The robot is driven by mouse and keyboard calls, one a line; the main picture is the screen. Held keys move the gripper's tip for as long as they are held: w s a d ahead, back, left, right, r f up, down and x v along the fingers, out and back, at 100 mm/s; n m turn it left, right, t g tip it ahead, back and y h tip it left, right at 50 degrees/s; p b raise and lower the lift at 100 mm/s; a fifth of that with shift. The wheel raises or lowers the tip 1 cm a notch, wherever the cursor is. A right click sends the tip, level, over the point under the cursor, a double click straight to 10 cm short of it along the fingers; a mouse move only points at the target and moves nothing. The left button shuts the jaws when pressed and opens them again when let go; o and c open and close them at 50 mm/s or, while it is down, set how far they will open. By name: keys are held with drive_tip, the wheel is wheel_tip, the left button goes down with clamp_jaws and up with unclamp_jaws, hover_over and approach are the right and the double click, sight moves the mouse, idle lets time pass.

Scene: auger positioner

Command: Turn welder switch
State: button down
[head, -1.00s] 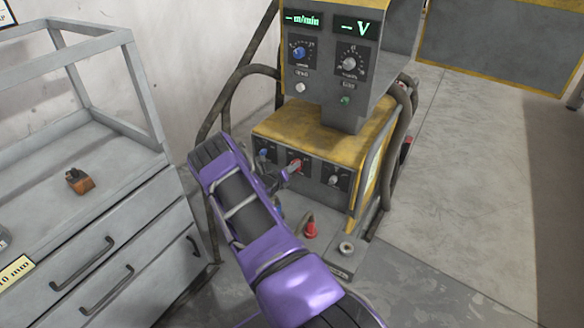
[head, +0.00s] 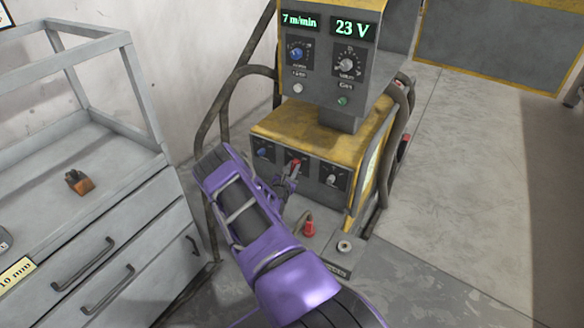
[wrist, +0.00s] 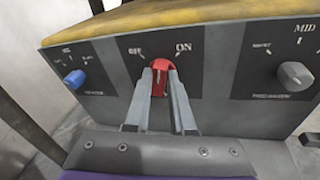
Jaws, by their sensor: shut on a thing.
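The welder (head: 275,128) is a yellow-topped grey unit with a display head above it. Its red switch (wrist: 160,68) sits on the front panel between the OFF and ON marks, and also shows in the head view (head: 295,163). My gripper (wrist: 161,82) is shut on the red switch, with one finger on each side of it. The switch's lower part is partly covered by the fingers. The displays read "7 m/min" (head: 300,20) and "23 V" (head: 352,29), both lit green.
A blue knob (wrist: 75,79) is left of the switch and a grey knob (wrist: 296,75) is right of it. A grey cabinet (head: 110,235) with drawers stands at the left, with an orange-brown object (head: 79,182) on top. Cables hang beside the welder. The floor at right is clear.

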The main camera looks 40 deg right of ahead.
drive_tip(key=m, duration=0.1)
drive_tip(key=m+t, duration=0.1)
drive_tip(key=m, duration=0.1)
drive_tip(key=m+b, duration=0.1)
drive_tip(key=m, duration=0.1)
drive_tip(key=shift+s+f+t+h, duration=0.15)
drive_tip(key=shift+f+t+h, duration=0.1)
drive_tip(key=shift+t+h, duration=0.15)
idle(0.3)
drive_tip(key=c, duration=0.8)
unclamp_jaws()
drive_tip(key=shift+o, duration=0.2)
drive_tip(key=shift+s, duration=0.1)
drive_tip(key=p+v, duration=0.2)
drive_tip(key=v, duration=1.5)
drive_tip(key=shift+a+p, duration=0.2)
drive_tip(key=shift+p, duration=0.1)
drive_tip(key=shift+r, duration=0.1)
